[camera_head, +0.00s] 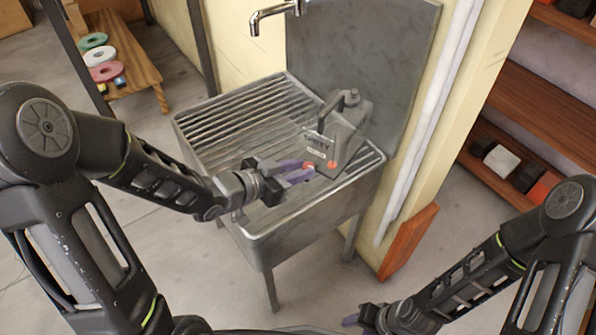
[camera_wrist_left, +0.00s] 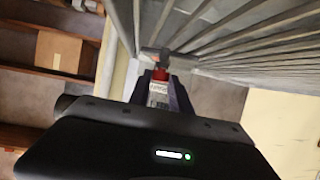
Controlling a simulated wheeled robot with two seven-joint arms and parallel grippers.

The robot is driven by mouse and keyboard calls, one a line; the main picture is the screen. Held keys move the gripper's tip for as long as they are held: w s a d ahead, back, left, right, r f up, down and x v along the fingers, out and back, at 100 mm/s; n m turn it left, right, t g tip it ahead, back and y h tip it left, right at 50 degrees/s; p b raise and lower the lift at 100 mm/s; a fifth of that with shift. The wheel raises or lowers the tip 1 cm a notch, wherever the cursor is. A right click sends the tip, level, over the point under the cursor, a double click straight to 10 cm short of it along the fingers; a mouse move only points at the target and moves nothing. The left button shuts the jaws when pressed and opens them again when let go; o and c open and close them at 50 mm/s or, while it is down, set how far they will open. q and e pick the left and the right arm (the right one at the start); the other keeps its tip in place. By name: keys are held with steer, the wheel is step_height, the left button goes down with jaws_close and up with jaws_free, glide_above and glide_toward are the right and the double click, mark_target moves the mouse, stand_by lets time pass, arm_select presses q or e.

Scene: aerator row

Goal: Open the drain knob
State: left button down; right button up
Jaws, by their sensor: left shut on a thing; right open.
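A grey metal aerator unit (camera_head: 338,138) with a dark label stands in the slatted sink (camera_head: 238,118). Two small orange-red knobs show low on its front, a left one (camera_head: 309,166) and a right one (camera_head: 332,165). My left gripper (camera_head: 306,171), with purple fingers, reaches the left knob from the left and is shut on it. In the left wrist view, a red knob (camera_wrist_left: 160,74) shows at the fingertips, with a pale piece between the fingers. I cannot tell how far the knob is turned. My right gripper (camera_head: 354,318) is open at the bottom, away from the sink.
Wooden shelves (camera_head: 535,90) with boxes stand at right. A wooden bench (camera_head: 125,60) with colored rings is at upper left. The floor before the sink is clear.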

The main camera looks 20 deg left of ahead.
arm_select(q)
steer(key=c, duration=1.2)
jaws_free()
steer(key=shift+r, duration=0.1)
steer(key=shift+s+a+r, duration=0.1)
steer(key=shift+s+a, duration=0.1)
steer(key=shift+p+v, duration=0.5)
steer(key=shift+v, duration=0.45)
steer(key=p+v, duration=0.3)
steer(key=p, duration=0.8)
steer(key=shift+w+d+r, duration=0.1)
steer(key=shift+r, duration=0.1)
steer(key=shift+s+a, duration=0.55)
steer(key=shift+s, duration=0.1)
steer(key=shift+s+a+r, duration=0.15)
steer(key=shift+s, duration=0.15)
